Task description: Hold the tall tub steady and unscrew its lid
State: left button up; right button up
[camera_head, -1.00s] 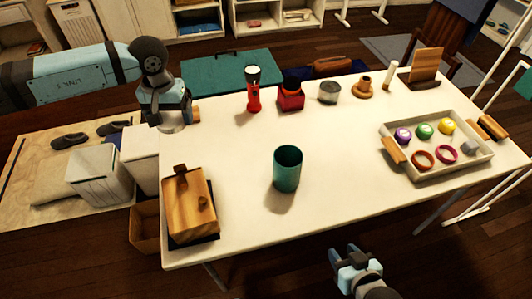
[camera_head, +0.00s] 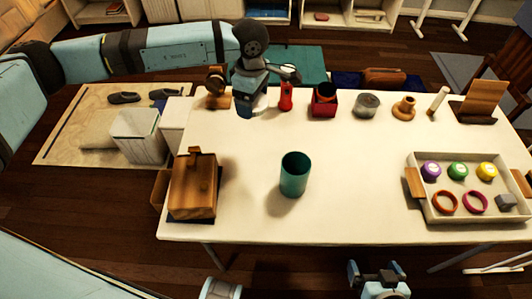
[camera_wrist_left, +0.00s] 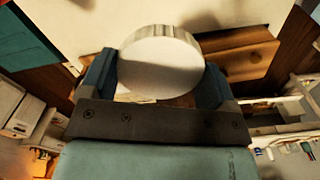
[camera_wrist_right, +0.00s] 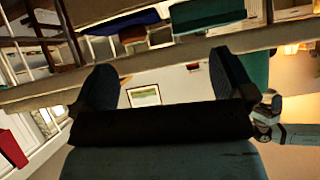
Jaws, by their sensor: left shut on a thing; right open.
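My left gripper (camera_head: 258,95) is over the far left part of the table, between a wooden stand and a red flashlight. In the left wrist view it is shut on a white round lid (camera_wrist_left: 160,72) with a ridged edge. Whether a tub is under this lid is hidden there. A tall teal tub (camera_head: 294,176) with an open-looking top stands upright alone mid-table. My right gripper (camera_head: 376,268) is open and empty off the near edge; its spread fingers show in the right wrist view (camera_wrist_right: 163,85).
On the table (camera_head: 350,150) are a wooden box (camera_head: 193,190) at left, the flashlight (camera_head: 286,99), a red box (camera_head: 324,104), a metal tin (camera_head: 367,106) and the wooden stand (camera_head: 216,98). A tray (camera_head: 417,200) holds rings and coloured discs at right. The table around the tub is clear.

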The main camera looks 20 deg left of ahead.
pick_arm(q)
jog(key=n, duration=0.2)
jog(key=d+n, duration=0.1)
jog(key=n, duration=0.2)
jog(key=shift+s+d+r+n+p, duration=0.15)
jog(key=shift+r+n+p, duration=0.1)
jog(key=shift+n+p, duration=0.1)
jog(key=n, duration=0.2)
jog(key=shift+s+d+r+n, duration=0.1)
jog(key=shift+d+n, duration=0.2)
jog(key=shift+n, duration=0.05)
jog(key=n, duration=0.3)
jog(key=d+n+p, duration=0.1)
jog(key=n, duration=0.2)
jog(key=shift+s+d+r+n, duration=0.15)
jog(key=shift+n, duration=0.15)
jog(key=shift+d+n, duration=0.2)
jog(key=shift+n, duration=1.2)
send_over(265, 156)
notch_tip(265, 156, down, 15)
jog(key=shift+d+r, duration=0.1)
jog(key=shift+f, duration=2.6)
